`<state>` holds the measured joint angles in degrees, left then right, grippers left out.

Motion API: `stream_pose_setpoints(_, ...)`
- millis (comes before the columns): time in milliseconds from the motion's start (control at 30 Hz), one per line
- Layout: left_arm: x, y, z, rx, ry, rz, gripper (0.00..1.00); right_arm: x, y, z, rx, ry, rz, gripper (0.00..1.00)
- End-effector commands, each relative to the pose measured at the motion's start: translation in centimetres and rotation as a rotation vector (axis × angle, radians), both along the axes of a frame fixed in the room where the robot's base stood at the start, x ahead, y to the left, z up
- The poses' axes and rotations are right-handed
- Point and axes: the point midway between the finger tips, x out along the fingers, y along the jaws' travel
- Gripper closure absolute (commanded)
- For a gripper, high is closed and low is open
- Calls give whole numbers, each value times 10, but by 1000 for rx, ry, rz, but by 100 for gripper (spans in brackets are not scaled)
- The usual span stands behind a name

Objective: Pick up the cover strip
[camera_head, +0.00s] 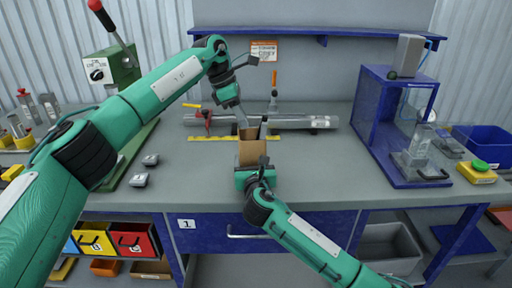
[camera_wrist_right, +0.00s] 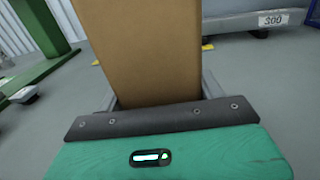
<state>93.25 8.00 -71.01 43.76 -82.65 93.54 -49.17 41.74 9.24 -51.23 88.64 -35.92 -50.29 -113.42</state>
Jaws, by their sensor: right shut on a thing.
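A tan-brown piece (camera_head: 250,152) stands up from my right gripper (camera_head: 252,166) over the front middle of the table. It looks like a flat panel in the right wrist view (camera_wrist_right: 142,45); I cannot tell whether it is the cover strip. My right gripper is shut on its lower end, and the fingers (camera_wrist_right: 160,98) show at its sides.
A long grey metal shaft (camera_head: 295,122) lies across the table behind the grippers. Yellow strips (camera_head: 210,138) lie near it. A green stand (camera_head: 120,70) is at the left and a blue frame (camera_head: 375,125) at the right. The front right tabletop (camera_head: 335,170) is clear.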

Motion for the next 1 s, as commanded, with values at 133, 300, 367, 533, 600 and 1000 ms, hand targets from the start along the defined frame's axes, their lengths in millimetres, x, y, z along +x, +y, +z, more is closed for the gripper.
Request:
stream_pose_setpoints(133,-1,-11,-26,0,3,-1,84,0,0,0,0,-1,0,55)
stream_pose_setpoints(300,-1,-16,-37,0,1,0,84,0,0,0,0,-1,0,55)
stream_pose_setpoints(367,-1,-18,-42,0,1,0,84,0,0,0,0,-1,0,55)
stream_pose_setpoints(533,-1,-30,-64,0,3,-2,84,0,0,0,0,-1,0,55)
stream_pose_setpoints(600,-1,-33,-74,-1,3,-1,84,0,0,0,0,-1,0,55)
stream_pose_setpoints(1000,-2,-37,-83,0,1,-2,100,0,0,1,0,-2,1,55)
